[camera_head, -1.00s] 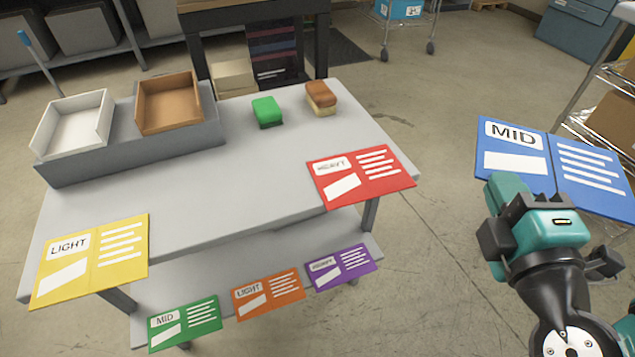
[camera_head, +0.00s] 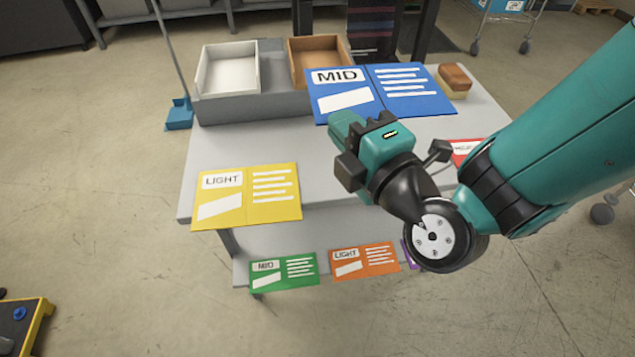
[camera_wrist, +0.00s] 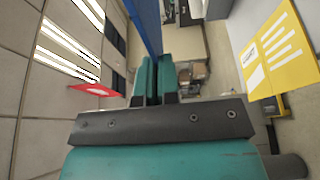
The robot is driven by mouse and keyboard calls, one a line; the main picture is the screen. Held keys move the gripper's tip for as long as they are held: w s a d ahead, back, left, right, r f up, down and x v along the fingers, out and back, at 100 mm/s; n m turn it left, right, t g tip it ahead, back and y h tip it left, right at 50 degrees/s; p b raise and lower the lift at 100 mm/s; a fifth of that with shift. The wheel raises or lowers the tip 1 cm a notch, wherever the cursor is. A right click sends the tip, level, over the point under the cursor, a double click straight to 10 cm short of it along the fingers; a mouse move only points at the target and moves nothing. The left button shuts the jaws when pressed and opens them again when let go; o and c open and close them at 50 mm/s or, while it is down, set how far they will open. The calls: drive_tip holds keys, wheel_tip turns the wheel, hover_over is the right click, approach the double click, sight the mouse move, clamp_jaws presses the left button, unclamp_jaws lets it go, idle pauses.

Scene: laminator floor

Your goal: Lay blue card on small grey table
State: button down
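The blue card (camera_head: 340,108), marked MID, is held up in front of the table in the head view. My gripper (camera_head: 350,125) is shut on its lower edge. In the wrist view the blue card (camera_wrist: 149,25) shows edge-on between the closed fingers of my gripper (camera_wrist: 152,75). The small grey table (camera_head: 215,160) lies beyond and below the card. A yellow LIGHT card (camera_head: 262,181) overhangs its front edge at the left. A red card (camera_head: 464,150) at the right is mostly hidden behind my arm.
A white tray (camera_head: 205,80) and a brown tray (camera_head: 300,70) sit on a grey riser (camera_head: 250,110) at the back. A brown-topped sponge (camera_head: 456,80) stands back right. Green (camera_head: 284,270) and orange (camera_head: 364,260) cards are on the lower shelf.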

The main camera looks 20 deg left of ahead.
wheel_tip(320, 180, down, 20)
drive_tip(key=b, duration=1.7)
drive_tip(key=shift+s+a, duration=0.15)
drive_tip(key=shift+a, duration=0.1)
drive_tip(key=shift+f, duration=0.1)
drive_tip(key=c, duration=1.3)
unclamp_jaws()
drive_tip(key=shift+c, duration=0.2)
